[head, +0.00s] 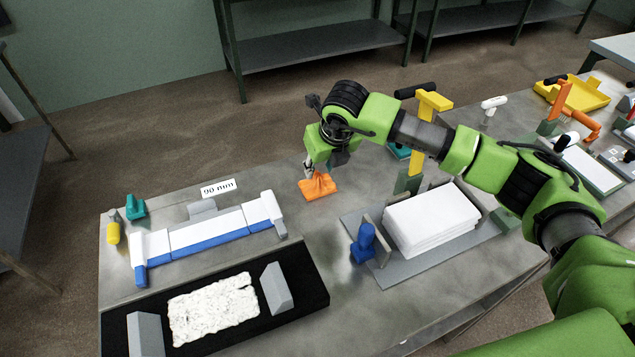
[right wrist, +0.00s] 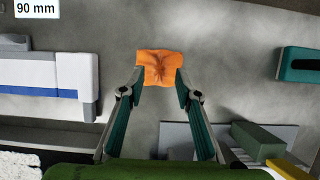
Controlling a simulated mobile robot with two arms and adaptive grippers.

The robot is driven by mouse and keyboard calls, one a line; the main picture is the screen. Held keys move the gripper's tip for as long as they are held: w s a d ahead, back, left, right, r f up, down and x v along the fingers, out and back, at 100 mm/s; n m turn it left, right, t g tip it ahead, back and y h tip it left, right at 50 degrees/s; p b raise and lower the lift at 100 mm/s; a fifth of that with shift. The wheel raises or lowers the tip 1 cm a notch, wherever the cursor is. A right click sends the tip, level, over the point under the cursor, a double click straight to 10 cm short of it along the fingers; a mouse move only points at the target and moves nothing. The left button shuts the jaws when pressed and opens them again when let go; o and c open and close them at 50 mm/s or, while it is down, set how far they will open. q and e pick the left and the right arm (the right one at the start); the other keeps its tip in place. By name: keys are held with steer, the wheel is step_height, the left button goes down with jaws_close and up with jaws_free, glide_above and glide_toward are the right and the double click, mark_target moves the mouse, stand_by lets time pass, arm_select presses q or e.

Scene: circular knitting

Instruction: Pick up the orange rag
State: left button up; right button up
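The orange rag (head: 318,187) lies crumpled on the grey table, with a raised fold in its middle. In the right wrist view the rag (right wrist: 160,62) sits just beyond and between the fingertips. My right gripper (head: 312,170) is right above the rag in the head view, pointing down. In the right wrist view my right gripper (right wrist: 159,80) is open, with a finger at each side of the rag's near edge. Whether the fingers touch the cloth I cannot tell. My left gripper is not in view.
Left of the rag are a blue-and-white bar fixture (head: 208,238) and a 90 mm label (head: 218,188). A white stack (head: 432,219) on a grey tray and a blue knobbed piece (head: 364,243) stand to the right. A black mat (head: 305,285) lies in front.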

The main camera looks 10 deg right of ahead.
mark_target(318, 174)
steer(key=shift+w+f, duration=0.1)
steer(key=shift+f, duration=0.25)
steer(key=p+x, duration=0.1)
steer(key=x, duration=0.2)
steer(key=shift+a+f+p, duration=0.1)
steer(key=shift+f+p, duration=0.2)
steer(key=shift+w+f, duration=0.2)
steer(key=shift+f, duration=0.2)
jaws_close()
steer(key=shift+r, duration=0.15)
